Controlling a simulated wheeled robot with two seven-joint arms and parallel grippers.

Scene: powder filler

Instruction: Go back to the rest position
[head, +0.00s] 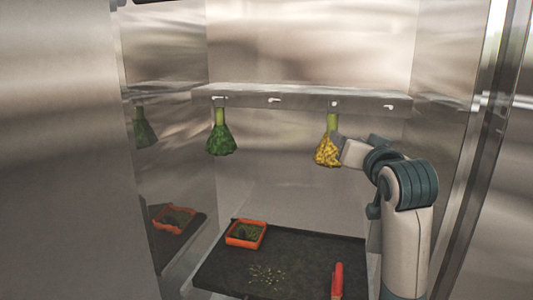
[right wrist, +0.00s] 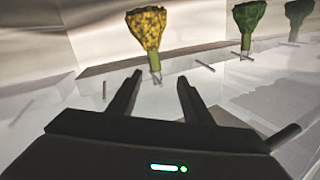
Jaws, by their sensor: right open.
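In the head view the fingertips are hard to make out near the flask. My left gripper is in neither view.
Below, a black tray (head: 310,248) holds an orange box (head: 246,234) with green contents, scattered yellowish bits and a red-handled tool (head: 337,280). Metal walls enclose the sides. The space between the flasks is free.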

